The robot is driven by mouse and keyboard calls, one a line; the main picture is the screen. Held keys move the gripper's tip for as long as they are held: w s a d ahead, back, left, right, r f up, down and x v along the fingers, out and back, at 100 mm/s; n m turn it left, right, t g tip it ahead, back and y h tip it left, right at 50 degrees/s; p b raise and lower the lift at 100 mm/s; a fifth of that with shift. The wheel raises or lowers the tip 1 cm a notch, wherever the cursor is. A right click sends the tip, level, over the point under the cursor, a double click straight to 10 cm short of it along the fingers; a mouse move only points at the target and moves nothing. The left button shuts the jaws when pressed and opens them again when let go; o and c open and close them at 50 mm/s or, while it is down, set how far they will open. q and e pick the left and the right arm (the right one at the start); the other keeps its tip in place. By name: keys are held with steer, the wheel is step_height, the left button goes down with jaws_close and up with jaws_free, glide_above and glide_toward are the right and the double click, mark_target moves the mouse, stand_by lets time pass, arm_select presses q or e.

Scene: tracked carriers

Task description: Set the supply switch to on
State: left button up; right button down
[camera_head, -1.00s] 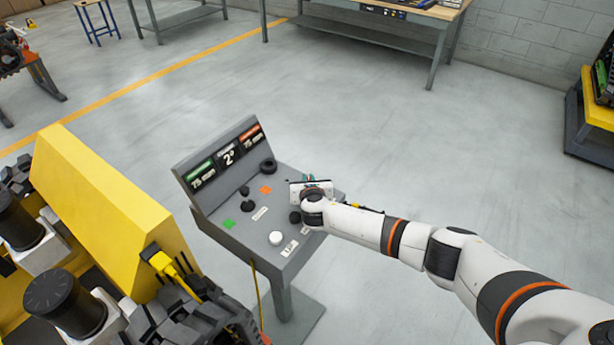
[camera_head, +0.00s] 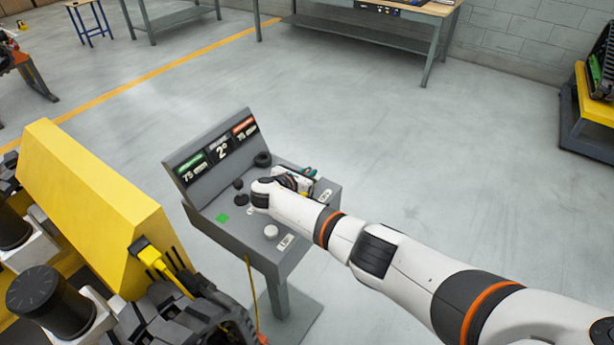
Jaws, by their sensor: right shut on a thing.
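The grey control console (camera_head: 225,240) stands left of the middle, with a tilted display board (camera_head: 215,150) along its back. On its top I see a black lever (camera_head: 240,197), a round black knob (camera_head: 262,159), a white button (camera_head: 271,231) and a green mark (camera_head: 222,217). I cannot tell which control is the supply switch. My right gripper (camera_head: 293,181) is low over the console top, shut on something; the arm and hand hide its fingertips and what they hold. An orange mark and a small black control seen before are now covered. My left gripper is out of view.
A yellow machine housing (camera_head: 85,195) with dark parts stands close to the console's left. Open grey floor lies behind and right of the console. A workbench (camera_head: 370,30) stands at the back, and a yellow and dark stand (camera_head: 585,115) at the right edge.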

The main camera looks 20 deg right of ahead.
stand_by(0.3)
steer(key=c, duration=1.5)
jaws_free()
steer(key=v, duration=1.2)
steer(key=shift+w, duration=0.1)
steer(key=shift+p, duration=0.3)
